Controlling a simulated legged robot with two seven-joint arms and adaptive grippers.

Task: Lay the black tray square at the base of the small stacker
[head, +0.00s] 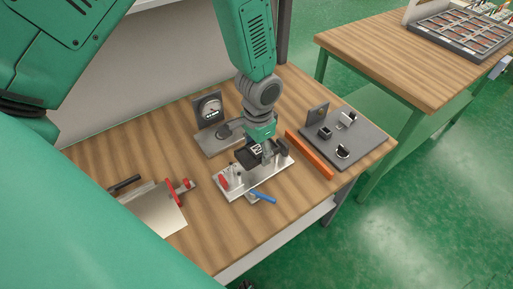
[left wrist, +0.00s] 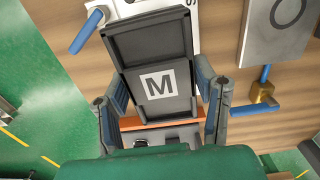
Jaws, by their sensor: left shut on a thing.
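My left gripper (head: 265,153) is shut on the black tray (head: 248,158). In the left wrist view the tray (left wrist: 150,45) lies between the two fingers of the gripper (left wrist: 162,88), with a white label marked M on it. The tray is above a pale metal fixture plate (head: 228,187) on the wooden bench; whether it touches the plate I cannot tell. A white surface with part of a letter S (left wrist: 194,5) shows beyond the tray. I cannot tell for sure which part is the small stacker. My right gripper is not in view.
An orange bar (head: 309,154) and a dark board (head: 359,139) with small fittings lie right of the fixture. A dial gauge (head: 209,109) stands behind it. A blue handle (head: 263,197) sticks out in front. A metal sheet (head: 160,213) with a red clamp is at left.

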